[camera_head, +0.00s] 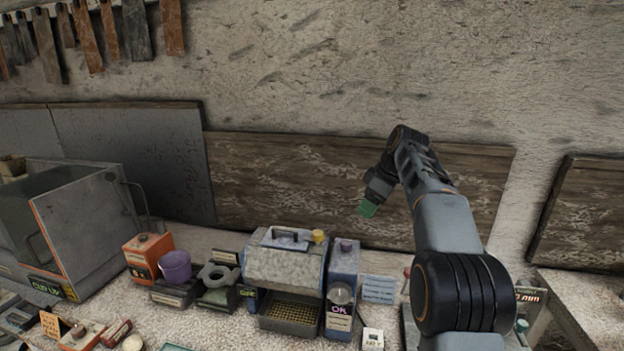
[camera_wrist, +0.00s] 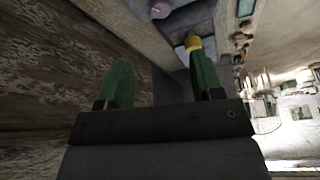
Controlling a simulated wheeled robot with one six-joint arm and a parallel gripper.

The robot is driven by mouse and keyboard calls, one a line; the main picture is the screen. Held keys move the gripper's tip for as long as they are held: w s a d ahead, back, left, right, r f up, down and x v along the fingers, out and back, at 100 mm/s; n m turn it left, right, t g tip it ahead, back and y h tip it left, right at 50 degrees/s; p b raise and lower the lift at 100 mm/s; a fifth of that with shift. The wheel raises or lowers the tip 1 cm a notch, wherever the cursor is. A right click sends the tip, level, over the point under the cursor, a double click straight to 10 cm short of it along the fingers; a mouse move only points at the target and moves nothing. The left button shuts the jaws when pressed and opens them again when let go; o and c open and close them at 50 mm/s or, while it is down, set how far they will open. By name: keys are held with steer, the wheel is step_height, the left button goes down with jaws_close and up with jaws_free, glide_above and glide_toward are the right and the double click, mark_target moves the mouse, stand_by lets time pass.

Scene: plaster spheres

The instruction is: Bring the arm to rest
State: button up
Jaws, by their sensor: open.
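My gripper (camera_head: 367,209) is raised in front of the wooden wall board, above the back of the bench, with its green fingers pointing down. In the wrist view its two green fingers (camera_wrist: 160,85) stand apart with nothing held between them. A yellow knob (camera_wrist: 193,42) shows beyond the right finger in that view. My arm reaches up from the lower right of the head view and bends down to the gripper at its far end.
A grey machine (camera_head: 285,265) with a yellow knob, a blue-grey box (camera_head: 342,270), a purple cup (camera_head: 175,267) on the left and an orange box (camera_head: 143,252) crowd the bench. A large grey cabinet (camera_head: 85,230) stands far left. The wall board (camera_head: 290,180) is behind my gripper.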

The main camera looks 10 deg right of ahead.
step_height(320, 180, down, 8)
steer(key=s+d+r+m+h, duration=0.1)
steer(key=s+m, duration=0.1)
steer(key=m, duration=0.5)
steer(key=s+a+f+m+h, duration=0.1)
steer(key=s+a+f, duration=0.1)
steer(key=s, duration=0.7)
steer(key=s+a+f+m+t+h, duration=0.1)
steer(key=s+f, duration=0.1)
steer(key=s, duration=0.6)
steer(key=s+a+f+m+t, duration=0.1)
steer(key=s+a+f+m, duration=0.1)
steer(key=s, duration=0.7)
steer(key=shift+s+a+f+h, duration=0.35)
steer(key=shift+f+h, duration=0.05)
steer(key=shift+f, duration=0.05)
steer(key=shift+c, duration=0.3)
